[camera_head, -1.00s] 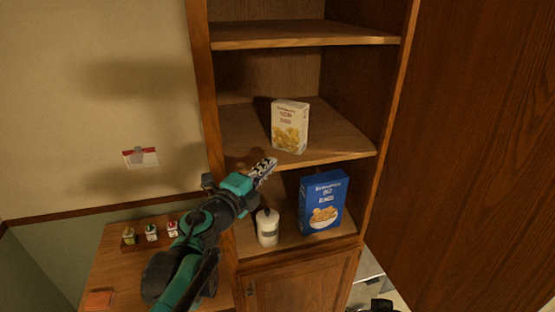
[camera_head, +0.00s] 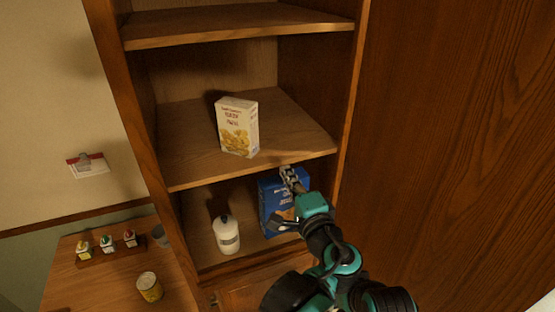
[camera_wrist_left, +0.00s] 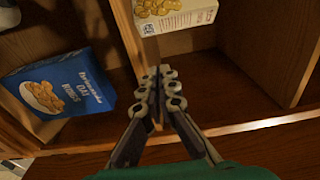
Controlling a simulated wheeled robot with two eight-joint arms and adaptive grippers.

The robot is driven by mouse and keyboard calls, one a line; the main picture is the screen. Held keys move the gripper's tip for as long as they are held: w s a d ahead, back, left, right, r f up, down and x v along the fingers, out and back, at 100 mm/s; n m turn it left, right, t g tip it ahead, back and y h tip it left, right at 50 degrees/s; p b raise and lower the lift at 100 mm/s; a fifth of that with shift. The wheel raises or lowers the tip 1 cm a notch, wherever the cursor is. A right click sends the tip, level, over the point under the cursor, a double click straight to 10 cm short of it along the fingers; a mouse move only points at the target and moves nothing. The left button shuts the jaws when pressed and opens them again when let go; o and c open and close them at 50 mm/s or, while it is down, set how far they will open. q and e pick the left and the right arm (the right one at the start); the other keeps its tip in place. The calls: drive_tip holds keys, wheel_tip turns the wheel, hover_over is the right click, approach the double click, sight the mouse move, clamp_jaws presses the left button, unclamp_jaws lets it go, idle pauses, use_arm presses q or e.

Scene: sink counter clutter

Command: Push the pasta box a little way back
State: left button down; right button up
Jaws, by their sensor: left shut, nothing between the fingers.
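The pasta box (camera_head: 238,128), white with yellow pasta shapes on its front, stands upright on the middle shelf (camera_head: 185,165) of the wooden cabinet. Its lower part shows at the top of the left wrist view (camera_wrist_left: 178,14). My left gripper (camera_head: 290,177) is shut and empty. In the head view it appears just below the middle shelf's front edge, to the right of and lower than the pasta box, apart from it. It overlaps the blue box behind it. My right gripper is not in view.
A blue cereal box (camera_head: 269,205) and a white bottle (camera_head: 226,235) stand on the lower shelf. The blue box also shows in the left wrist view (camera_wrist_left: 90,85). The middle shelf is clear around the pasta box.

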sight(253, 147)
use_arm(q)
drive_tip(key=x, duration=0.3)
drive_tip(key=a+p+x, duration=0.1)
drive_tip(key=x, duration=0.3)
drive_tip(key=a+p+x, duration=0.1)
drive_tip(key=x, duration=0.3)
drive_tip(key=shift+s+a, duration=0.15)
drive_tip(key=shift+a, duration=0.5)
drive_tip(key=shift+w+d, duration=0.1)
drive_tip(key=shift+w, duration=0.15)
drive_tip(key=shift+w+a, duration=0.35)
drive_tip(key=shift+a, duration=0.5)
drive_tip(key=shift+w+a, duration=0.2)
drive_tip(key=shift+a, duration=0.05)
drive_tip(key=shift+d, duration=0.2)
